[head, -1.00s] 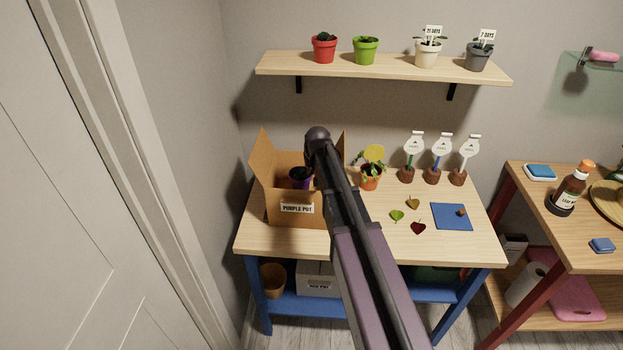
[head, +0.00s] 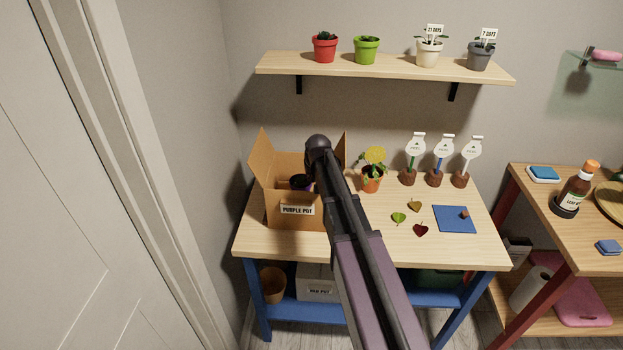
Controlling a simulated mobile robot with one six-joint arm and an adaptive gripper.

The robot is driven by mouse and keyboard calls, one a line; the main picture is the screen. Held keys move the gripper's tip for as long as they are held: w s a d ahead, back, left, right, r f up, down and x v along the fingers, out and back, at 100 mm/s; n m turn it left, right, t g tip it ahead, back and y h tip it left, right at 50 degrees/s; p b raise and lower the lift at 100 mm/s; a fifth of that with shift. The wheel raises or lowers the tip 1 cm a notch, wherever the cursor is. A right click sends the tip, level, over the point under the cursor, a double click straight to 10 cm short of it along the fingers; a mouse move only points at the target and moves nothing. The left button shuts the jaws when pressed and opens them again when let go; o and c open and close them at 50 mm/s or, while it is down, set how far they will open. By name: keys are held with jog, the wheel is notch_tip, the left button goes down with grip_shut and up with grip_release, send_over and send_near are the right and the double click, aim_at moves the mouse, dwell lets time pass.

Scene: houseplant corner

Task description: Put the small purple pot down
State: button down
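The small purple pot (head: 307,187) shows only in part inside the open cardboard box labelled "PURPLE POT" (head: 284,218), at the left of the table. The box's front wall and my arm hide most of the pot, and I cannot tell whether it touches the box floor. My arm reaches over the table, with its dark end joint above the box's right side. My gripper is hidden behind the arm, so its hold on the pot does not show.
On the table (head: 370,248), right of the box, stand an orange potted plant (head: 371,183), several labelled markers in brown pots, loose leaves and a blue mat (head: 451,220). A shelf (head: 390,70) with several pots hangs above. The table's front strip is clear.

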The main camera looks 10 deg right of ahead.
jog(key=shift+s+f+b, duration=0.15)
jog(key=shift+s+b, duration=0.1)
jog(key=shift+b, duration=0.05)
jog(key=c, duration=0.8)
grip_release()
jog(key=shift+w, duration=0.1)
jog(key=shift+w+d+r+p, duration=0.1)
jog(key=shift+w+r+p, duration=0.1)
jog(key=shift+r+p, duration=0.45)
jog(key=p+v, duration=1.1)
jog(key=shift+s+r, duration=0.2)
jog(key=shift+r, duration=0.05)
jog(key=s+a+g, duration=0.2)
jog(key=s, duration=1)
jog(key=s+a+f+g, duration=0.1)
jog(key=s+a+g, duration=0.1)
jog(key=s, duration=1)
jog(key=shift+s+f+n+g, duration=0.2)
jog(key=shift+f+n+g, duration=0.05)
jog(key=shift+n+g, duration=0.05)
